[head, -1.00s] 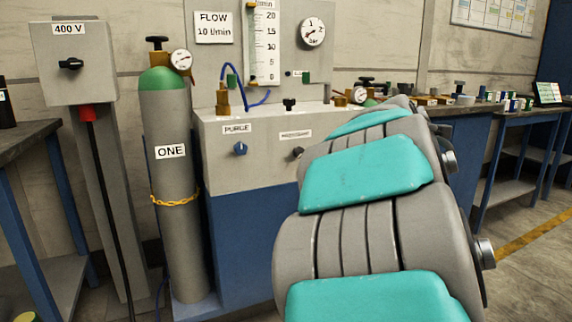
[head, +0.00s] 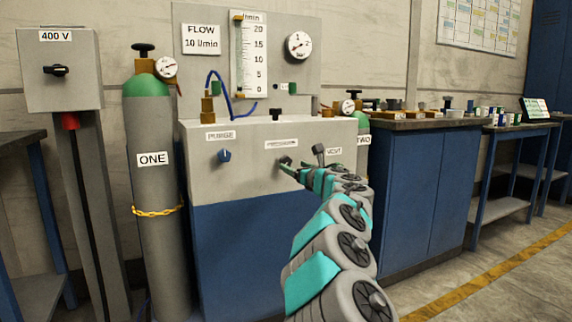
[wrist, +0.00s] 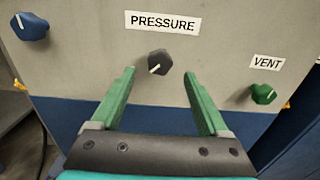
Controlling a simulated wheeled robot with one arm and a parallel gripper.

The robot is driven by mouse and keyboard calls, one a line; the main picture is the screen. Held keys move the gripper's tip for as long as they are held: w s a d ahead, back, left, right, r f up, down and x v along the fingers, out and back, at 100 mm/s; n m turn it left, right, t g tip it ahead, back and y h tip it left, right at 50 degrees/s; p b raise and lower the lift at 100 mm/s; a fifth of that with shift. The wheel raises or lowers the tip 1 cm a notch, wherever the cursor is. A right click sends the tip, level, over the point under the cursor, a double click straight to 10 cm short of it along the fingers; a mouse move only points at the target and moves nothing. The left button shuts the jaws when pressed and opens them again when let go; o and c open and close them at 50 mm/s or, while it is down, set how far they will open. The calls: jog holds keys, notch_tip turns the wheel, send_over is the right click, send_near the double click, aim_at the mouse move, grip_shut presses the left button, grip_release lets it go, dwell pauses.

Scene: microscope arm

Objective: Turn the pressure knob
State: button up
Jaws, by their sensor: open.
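The pressure knob (wrist: 159,62) is dark grey with a pale pointer line, under the PRESSURE label (wrist: 163,22) in the wrist view. In the head view the knob (head: 285,160) is small and partly hidden by my gripper (head: 292,170). In the wrist view my gripper (wrist: 158,85) is open, one green finger on each side below the knob. The fingertips are near the panel and the knob lies between and just beyond them. I cannot tell whether either finger touches it.
A blue purge knob (wrist: 30,26) is at upper left and a green vent knob (wrist: 264,94) at right on the same panel. A grey cylinder labelled ONE (head: 155,190) stands left of the cabinet (head: 235,250). A pressure gauge (head: 299,45) is above.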

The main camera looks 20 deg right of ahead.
aim_at(287, 162)
jog(key=shift+w+a+r+p, duration=0.1)
jog(key=shift+w+p, duration=0.55)
jog(key=shift+w, duration=2.35)
grip_shut()
